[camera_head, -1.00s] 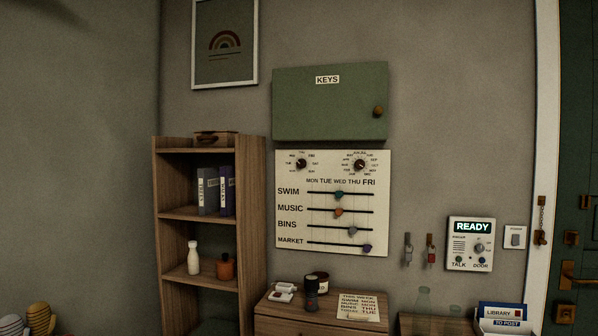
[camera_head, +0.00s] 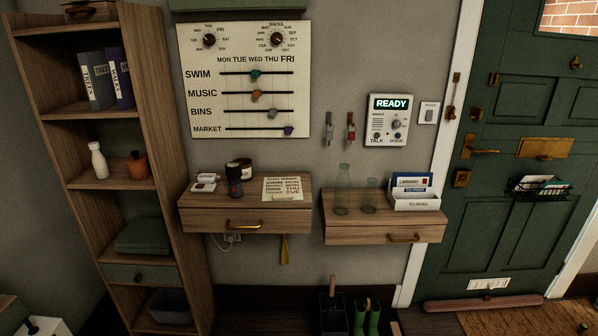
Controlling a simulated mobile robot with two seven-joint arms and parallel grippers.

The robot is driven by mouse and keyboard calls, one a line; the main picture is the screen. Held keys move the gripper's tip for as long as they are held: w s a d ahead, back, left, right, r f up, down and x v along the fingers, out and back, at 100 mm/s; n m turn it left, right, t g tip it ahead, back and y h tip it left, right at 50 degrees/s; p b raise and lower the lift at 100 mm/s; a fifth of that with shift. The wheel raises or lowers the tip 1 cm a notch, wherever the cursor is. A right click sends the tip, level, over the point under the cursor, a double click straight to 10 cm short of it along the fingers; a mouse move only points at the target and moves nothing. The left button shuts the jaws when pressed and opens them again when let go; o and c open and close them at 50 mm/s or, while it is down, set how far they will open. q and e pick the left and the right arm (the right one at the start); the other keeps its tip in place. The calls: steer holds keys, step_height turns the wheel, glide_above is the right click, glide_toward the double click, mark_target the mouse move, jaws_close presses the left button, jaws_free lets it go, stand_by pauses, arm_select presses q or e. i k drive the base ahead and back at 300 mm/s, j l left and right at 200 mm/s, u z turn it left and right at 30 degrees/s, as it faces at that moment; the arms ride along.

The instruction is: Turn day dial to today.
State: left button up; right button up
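The white planner board (camera_head: 199,62) hangs on the wall at the upper middle. The day dial (camera_head: 209,40) is a small dark knob at its upper left, ringed by day names such as THU, FRI and SAT; I cannot tell for sure where its pointer stands. A second, month dial (camera_head: 277,39) sits at its upper right. Below are sliders for SWIM, MUSIC, BINS and MARKET under MON to FRI. A paper note (camera_head: 283,189) headed THIS WEEK lies on the left drawer shelf; its last line seems to read TODAY TUE. Neither gripper is in view.
Two wall drawer shelves (camera_head: 245,227) (camera_head: 385,231) jut out below the board. A tall wooden bookcase (camera_head: 178,165) stands at left. An intercom (camera_head: 387,120) reads READY. A green door (camera_head: 505,210) is at right. The wall before the board is unobstructed.

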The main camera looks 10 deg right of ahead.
mark_target(208, 39)
steer(key=i+j+z, duration=0.1)
steer(key=i+z, duration=0.3)
steer(key=i, duration=0.45)
